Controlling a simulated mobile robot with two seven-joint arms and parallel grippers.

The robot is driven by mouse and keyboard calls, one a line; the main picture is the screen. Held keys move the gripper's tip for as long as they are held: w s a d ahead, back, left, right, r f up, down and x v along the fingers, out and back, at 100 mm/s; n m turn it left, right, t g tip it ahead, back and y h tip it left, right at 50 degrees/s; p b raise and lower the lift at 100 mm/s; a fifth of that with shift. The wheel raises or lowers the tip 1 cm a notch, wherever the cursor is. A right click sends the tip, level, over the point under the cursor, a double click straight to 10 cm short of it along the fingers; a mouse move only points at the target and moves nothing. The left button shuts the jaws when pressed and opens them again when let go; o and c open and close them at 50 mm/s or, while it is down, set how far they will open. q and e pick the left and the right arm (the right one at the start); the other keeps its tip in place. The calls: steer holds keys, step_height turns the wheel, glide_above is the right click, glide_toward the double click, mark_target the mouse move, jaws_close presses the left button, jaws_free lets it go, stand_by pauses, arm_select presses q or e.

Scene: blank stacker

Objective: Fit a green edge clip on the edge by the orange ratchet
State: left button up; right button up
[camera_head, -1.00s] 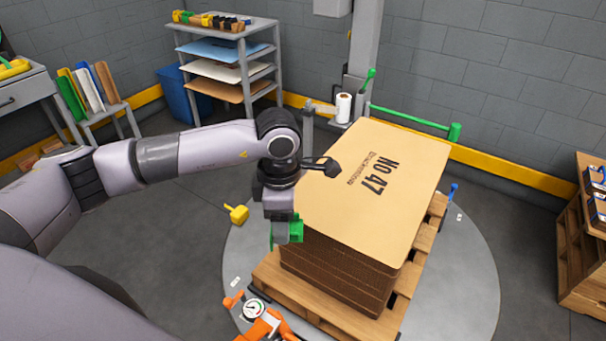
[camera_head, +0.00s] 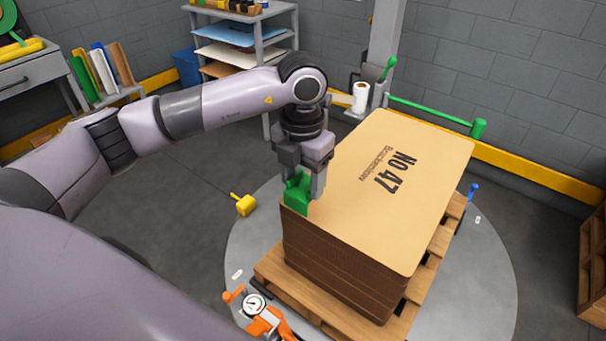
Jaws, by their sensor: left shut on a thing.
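A stack of brown sheets (camera_head: 400,225), its top printed "No 47", stands on a wooden pallet (camera_head: 273,272). My left gripper (camera_head: 307,180) points down at the stack's left corner, shut on a green edge clip (camera_head: 296,196). The clip is at the top edge there and seems to overlap it; I cannot tell whether it is seated. The gripper partly hides the clip. The orange ratchet (camera_head: 262,321), with a round dial, is below this corner at the bottom of the view, partly cut off. My right gripper is not in view.
The pallet stands on a round grey plate (camera_head: 480,290). A yellow mallet-like object (camera_head: 244,205) lies left of the stack. A green bar (camera_head: 430,112) runs behind it, beside a post with a white roll (camera_head: 360,97). A shelf rack (camera_head: 285,45) stands at the back.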

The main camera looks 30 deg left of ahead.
mark_target(302, 190)
arm_select(q)
steer(key=shift+f+b, duration=1.8)
steer(key=shift+f, duration=1)
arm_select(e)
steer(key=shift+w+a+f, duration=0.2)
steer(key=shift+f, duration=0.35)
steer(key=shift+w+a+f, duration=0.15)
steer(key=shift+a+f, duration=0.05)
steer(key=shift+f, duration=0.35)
arm_select(q)
steer(key=shift+f+b, duration=0.25)
steer(key=shift+b, duration=0.05)
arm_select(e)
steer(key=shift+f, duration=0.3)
arm_select(q)
steer(key=o, duration=1.1)
steer(key=shift+c, duration=0.2)
